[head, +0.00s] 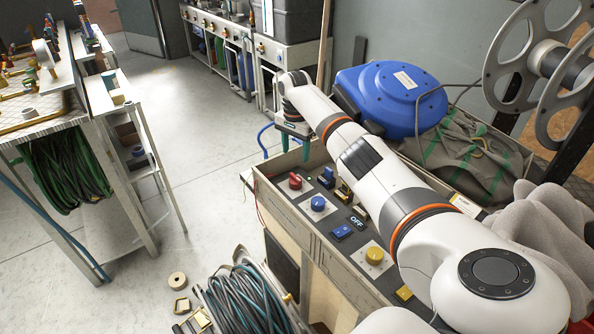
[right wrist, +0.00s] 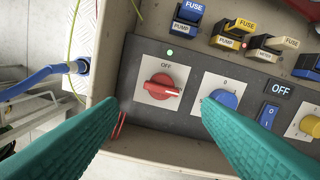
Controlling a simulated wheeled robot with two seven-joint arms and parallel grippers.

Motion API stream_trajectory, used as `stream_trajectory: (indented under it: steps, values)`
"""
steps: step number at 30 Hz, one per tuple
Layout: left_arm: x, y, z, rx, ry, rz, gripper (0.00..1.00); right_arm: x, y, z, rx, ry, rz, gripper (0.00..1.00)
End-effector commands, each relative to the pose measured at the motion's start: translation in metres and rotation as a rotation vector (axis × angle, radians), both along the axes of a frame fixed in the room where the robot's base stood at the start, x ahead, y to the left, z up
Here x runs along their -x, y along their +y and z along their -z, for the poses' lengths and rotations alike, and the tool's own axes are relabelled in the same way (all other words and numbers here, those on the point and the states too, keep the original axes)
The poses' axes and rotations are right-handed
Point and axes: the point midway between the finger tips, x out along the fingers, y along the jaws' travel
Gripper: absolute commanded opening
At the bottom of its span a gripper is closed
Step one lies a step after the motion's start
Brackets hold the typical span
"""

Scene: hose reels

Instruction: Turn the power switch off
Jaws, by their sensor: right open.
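A red rotary knob (head: 295,181) sits at the far left end of the control panel. In the right wrist view the red knob (right wrist: 162,87) is on a white plate marked OFF at its top. Its white pointer line points right, away from the OFF mark, and a green light (right wrist: 169,53) glows above it. A blue rocker switch (right wrist: 268,114) lies farther right below a separate OFF label (right wrist: 281,91). My right gripper (head: 296,150) is open above the panel's far end. Its teal fingers (right wrist: 158,104) frame the red knob from both sides without visible contact. My left gripper is out of view.
A blue knob (right wrist: 225,97) is close to the right fingertip. Fuse blocks (right wrist: 187,25) stand behind the knobs. A yellow knob (head: 375,255) is nearer me. The panel's raised box rim (right wrist: 105,65) and a blue cable (right wrist: 50,73) lie left.

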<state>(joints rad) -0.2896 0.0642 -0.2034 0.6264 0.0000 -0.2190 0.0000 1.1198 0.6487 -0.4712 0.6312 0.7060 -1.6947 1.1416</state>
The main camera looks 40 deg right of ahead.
Motion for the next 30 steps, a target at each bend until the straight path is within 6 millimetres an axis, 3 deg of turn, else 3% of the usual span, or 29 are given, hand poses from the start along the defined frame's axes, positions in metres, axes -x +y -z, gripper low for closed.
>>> stream_trajectory:
  steps: [6, 15, 21, 30]
  values:
    - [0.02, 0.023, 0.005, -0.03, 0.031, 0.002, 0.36, 0.001, 0.0, 0.043, 0.001, 0.004, -0.001, 0.59]
    - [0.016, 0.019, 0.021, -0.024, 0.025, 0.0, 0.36, 0.0, 0.001, 0.096, 0.0, 0.001, 0.0, 0.59]
    - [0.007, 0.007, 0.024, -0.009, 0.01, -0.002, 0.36, 0.0, 0.001, 0.108, 0.001, -0.001, -0.001, 0.59]
    - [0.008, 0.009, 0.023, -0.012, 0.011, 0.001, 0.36, 0.0, 0.0, 0.108, 0.001, -0.001, -0.001, 0.55]
